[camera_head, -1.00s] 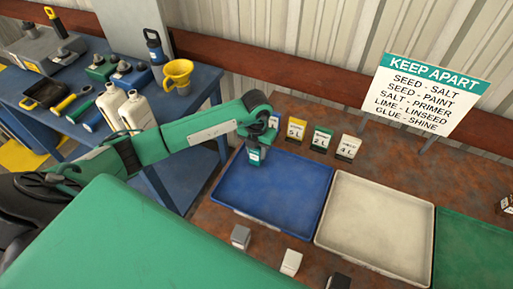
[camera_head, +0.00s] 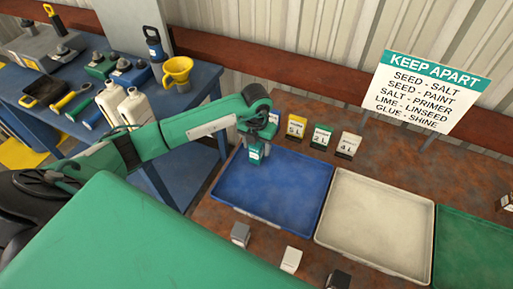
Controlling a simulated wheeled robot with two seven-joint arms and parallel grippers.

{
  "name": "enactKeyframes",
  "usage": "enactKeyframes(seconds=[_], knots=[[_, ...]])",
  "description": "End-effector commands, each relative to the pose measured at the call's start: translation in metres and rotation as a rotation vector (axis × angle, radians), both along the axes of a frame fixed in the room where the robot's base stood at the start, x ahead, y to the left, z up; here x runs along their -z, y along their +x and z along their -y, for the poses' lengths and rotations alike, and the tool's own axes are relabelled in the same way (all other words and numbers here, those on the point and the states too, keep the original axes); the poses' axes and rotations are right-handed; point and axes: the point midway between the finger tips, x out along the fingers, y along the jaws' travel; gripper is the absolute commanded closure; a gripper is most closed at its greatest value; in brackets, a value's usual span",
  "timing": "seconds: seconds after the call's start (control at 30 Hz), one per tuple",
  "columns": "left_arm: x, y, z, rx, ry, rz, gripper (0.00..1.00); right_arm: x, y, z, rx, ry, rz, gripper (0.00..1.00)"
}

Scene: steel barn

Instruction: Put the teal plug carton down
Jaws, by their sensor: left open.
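The teal plug carton (camera_head: 256,154) is small and stands at the back left corner of the blue tray (camera_head: 272,187). A pale label band shows on it. My right gripper is not in view.
A cream tray (camera_head: 368,217) and a green tray (camera_head: 474,252) stand to the right. Several small labelled cartons (camera_head: 320,137) line the back, below a KEEP APART sign (camera_head: 424,95). Small blocks (camera_head: 291,260) stand in front. A blue bench (camera_head: 187,115) with bottles is at left.

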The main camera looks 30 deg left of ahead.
Motion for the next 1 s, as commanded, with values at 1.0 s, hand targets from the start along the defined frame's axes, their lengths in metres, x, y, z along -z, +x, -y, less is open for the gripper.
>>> enactKeyframes(seconds=[1.0], knots=[[-0.106,-0.001,0.000,-0.001,0.001,-0.002,0.42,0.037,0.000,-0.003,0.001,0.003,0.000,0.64]])
